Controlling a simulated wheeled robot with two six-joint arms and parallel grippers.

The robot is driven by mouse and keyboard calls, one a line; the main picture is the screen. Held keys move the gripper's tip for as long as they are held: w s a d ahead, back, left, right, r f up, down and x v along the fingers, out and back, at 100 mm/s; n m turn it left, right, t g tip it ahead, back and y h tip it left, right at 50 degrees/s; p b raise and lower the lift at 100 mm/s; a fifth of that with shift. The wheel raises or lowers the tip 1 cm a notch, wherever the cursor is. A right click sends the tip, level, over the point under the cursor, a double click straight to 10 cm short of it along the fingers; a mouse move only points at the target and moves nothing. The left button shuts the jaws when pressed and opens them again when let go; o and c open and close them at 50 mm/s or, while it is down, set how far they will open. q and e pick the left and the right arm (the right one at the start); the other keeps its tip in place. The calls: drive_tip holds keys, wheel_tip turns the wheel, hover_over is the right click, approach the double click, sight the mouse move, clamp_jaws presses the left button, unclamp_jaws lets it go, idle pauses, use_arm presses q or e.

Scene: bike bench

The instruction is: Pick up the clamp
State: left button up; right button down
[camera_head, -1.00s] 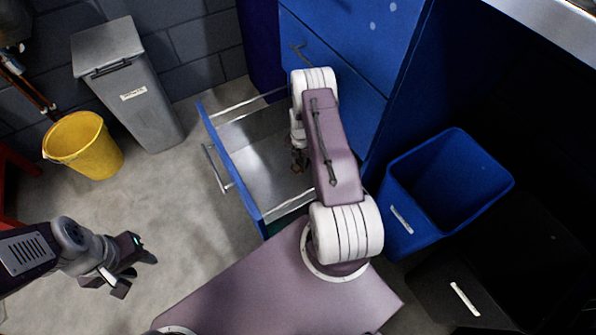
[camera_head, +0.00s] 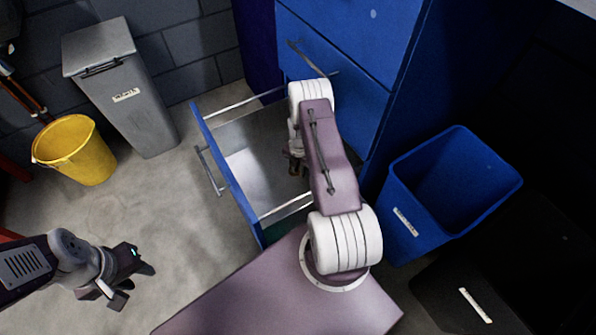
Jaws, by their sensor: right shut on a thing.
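My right arm reaches over the open blue drawer (camera_head: 228,178). My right gripper (camera_head: 294,168) points down inside it, near the cabinet side. It is shut on a small dark, brownish thing at its fingertips, probably the clamp. My own arm hides most of it, so its shape is unclear. The visible part of the drawer's grey floor looks bare. My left gripper (camera_head: 134,283) is open and empty, over the concrete floor at the lower left.
The blue cabinet (camera_head: 350,95) stands behind the drawer. A blue bin (camera_head: 405,205) and a black bin (camera_head: 440,285) stand to the right. A grey lidded bin (camera_head: 140,115) and a yellow bucket (camera_head: 75,152) stand at the left. Floor left of the drawer is clear.

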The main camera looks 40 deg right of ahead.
drive_tip(key=w+r, duration=0.1)
drive_tip(key=w+r+p, duration=0.2)
drive_tip(key=w, duration=0.1)
drive_tip(key=shift+d+r, duration=0.1)
drive_tip(key=shift+d, duration=0.15)
drive_tip(key=w+r, duration=0.1)
drive_tip(key=w, duration=0.3)
drive_tip(key=w+d+r, duration=0.1)
drive_tip(key=w, duration=0.2)
drive_tip(key=shift+r, duration=0.35)
drive_tip(key=w+b, duration=0.1)
drive_tip(key=b, duration=0.2)
drive_tip(key=shift+d+f, duration=0.15)
drive_tip(key=shift+f, duration=0.25)
drive_tip(key=shift+w+d+r+b, duration=0.1)
drive_tip(key=shift+w+r+b, duration=0.45)
drive_tip(key=shift+b, duration=1.25)
drive_tip(key=shift+w+r+b, duration=0.25)
drive_tip(key=shift+r+b, duration=0.55)
drive_tip(key=shift+b, duration=0.95)
